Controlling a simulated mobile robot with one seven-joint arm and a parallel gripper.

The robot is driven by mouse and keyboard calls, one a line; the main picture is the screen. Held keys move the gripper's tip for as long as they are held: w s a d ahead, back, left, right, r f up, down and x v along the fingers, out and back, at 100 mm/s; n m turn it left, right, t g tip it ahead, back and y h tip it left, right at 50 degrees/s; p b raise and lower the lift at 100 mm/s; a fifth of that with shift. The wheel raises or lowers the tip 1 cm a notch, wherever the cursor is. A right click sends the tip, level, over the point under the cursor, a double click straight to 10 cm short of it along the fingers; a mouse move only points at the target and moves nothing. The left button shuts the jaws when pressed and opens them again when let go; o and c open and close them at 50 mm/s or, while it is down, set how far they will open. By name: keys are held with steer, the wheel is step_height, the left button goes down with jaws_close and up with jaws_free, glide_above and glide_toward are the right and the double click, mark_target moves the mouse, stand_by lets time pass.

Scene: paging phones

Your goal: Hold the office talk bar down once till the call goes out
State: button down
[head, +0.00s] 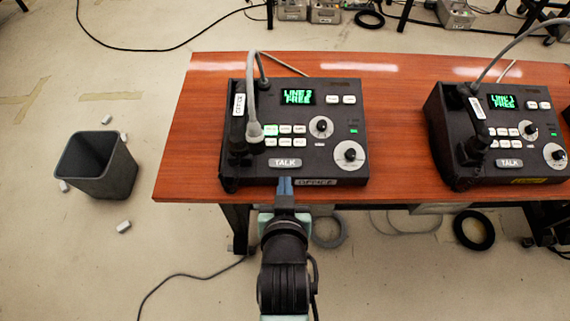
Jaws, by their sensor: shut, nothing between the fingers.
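The office paging phone (330,125) is a black desk unit on the left of the table, with the label OFFICE (318,182) on its front edge. Its white talk bar (286,163) sits low on the panel. Its green screen (297,97) reads LINE 2 FREE. My gripper (285,181) is shut and empty at the front edge of this phone, just below the talk bar in the picture. I cannot tell whether its fingertips touch the phone; they look apart from the bar.
A similar phone (515,132) with a yellow label and its own talk bar stands to the right. Both have handsets and grey cords at their left sides. The wooden table (395,160) is clear between them. A dark bin (97,165) stands on the floor at left.

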glide_above(285, 159)
steer(key=s, duration=0.4)
step_height(285, 159, down, 5)
step_height(285, 159, down, 3)
steer(key=shift+w+r, duration=0.1)
steer(key=shift+r, duration=0.05)
steer(key=shift+w+f+b, duration=0.15)
steer(key=shift+f+b, duration=0.15)
steer(key=shift+f, duration=0.3)
